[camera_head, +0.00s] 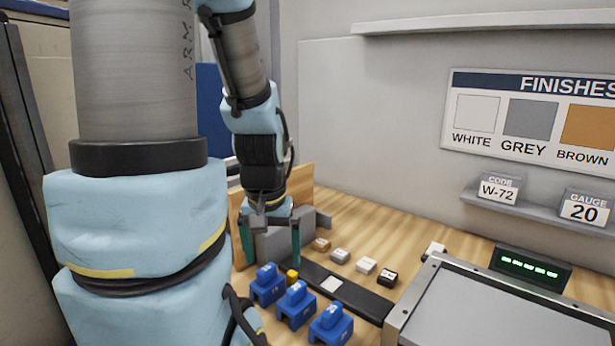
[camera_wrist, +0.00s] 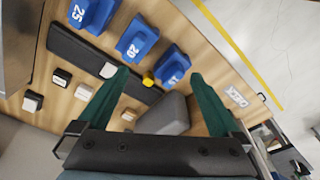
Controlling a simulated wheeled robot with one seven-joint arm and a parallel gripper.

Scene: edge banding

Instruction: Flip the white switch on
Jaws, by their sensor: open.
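A row of small rocker-like blocks stands on the wooden bench in the head view: brown (camera_head: 321,244), grey (camera_head: 340,255), white (camera_head: 366,265) and black (camera_head: 387,277). The white one, apparently the white switch, also shows in the wrist view (camera_wrist: 83,91), left of my gripper's left finger. Which way it is tipped is too small to tell. My gripper (camera_head: 271,260) has its green fingers spread, pointing down, with nothing held. It is above the bench to the left of the row, apart from the white switch. In the wrist view its fingers (camera_wrist: 158,75) are wide apart.
A black strip (camera_head: 375,303) with a pale patch runs in front of the row. Blue blocks (camera_head: 296,305) and a small yellow piece (camera_head: 292,276) stand nearby. A grey block (camera_head: 275,245) is beside my gripper. A grey machine table (camera_head: 480,310) and green-lit display (camera_head: 530,266) are at right.

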